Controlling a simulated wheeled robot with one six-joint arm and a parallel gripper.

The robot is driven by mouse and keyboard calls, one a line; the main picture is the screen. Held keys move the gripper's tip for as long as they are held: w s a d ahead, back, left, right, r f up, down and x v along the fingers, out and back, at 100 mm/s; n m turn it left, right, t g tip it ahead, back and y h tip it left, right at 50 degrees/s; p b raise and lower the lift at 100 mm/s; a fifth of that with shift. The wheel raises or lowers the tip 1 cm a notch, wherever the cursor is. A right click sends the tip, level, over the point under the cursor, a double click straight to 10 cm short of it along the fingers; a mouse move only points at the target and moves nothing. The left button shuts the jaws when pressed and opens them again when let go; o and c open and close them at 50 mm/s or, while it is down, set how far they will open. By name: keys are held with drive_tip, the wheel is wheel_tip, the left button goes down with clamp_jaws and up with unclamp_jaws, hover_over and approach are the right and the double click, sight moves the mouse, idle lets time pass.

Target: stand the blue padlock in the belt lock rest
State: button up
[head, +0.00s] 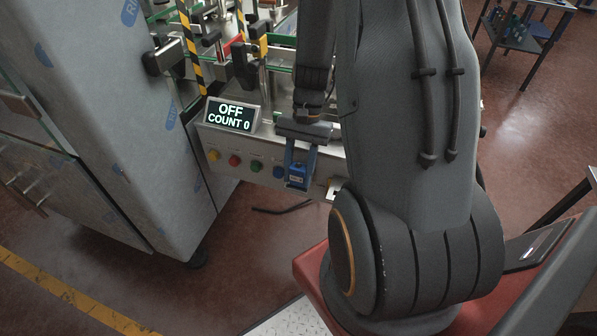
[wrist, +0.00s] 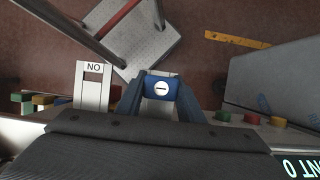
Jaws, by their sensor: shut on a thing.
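The blue padlock (head: 297,174) hangs between the two blue fingers of my gripper (head: 298,180), in front of the machine's button panel. In the wrist view the padlock (wrist: 160,86) shows a white disc with a dark slot, and the fingers close on it from both sides. A pale upright plate marked NO, with a slot-like opening (wrist: 92,87), stands left of the padlock, apart from it. A pale piece (head: 335,188) also shows right of the padlock in the head view, partly behind my arm. I cannot tell for certain whether this is the belt lock rest.
The steel panel (head: 222,148) carries yellow, red, green and blue buttons and a display (head: 231,115) reading OFF, COUNT 0. A grey cabinet (head: 110,110) stands at the left. Striped posts and rails rise behind the panel. Open red floor (head: 225,270) lies below.

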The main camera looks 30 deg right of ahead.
drive_tip(key=shift+f, duration=0.1)
drive_tip(key=o, duration=1.2)
drive_tip(key=shift+o, duration=0.2)
drive_tip(key=shift+b+v, duration=0.95)
drive_tip(key=shift+v, duration=2.95)
drive_tip(key=s+a+r+n+t+h+b, duration=0.1)
drive_tip(key=a+n+t, duration=0.1)
drive_tip(key=a+n, duration=0.3)
drive_tip(key=s+a+r+n+t+h+b, duration=0.1)
drive_tip(key=a+n+t+h, duration=0.1)
drive_tip(key=a+n, duration=0.3)
drive_tip(key=a, duration=0.3)
drive_tip(key=shift+r, duration=0.3)
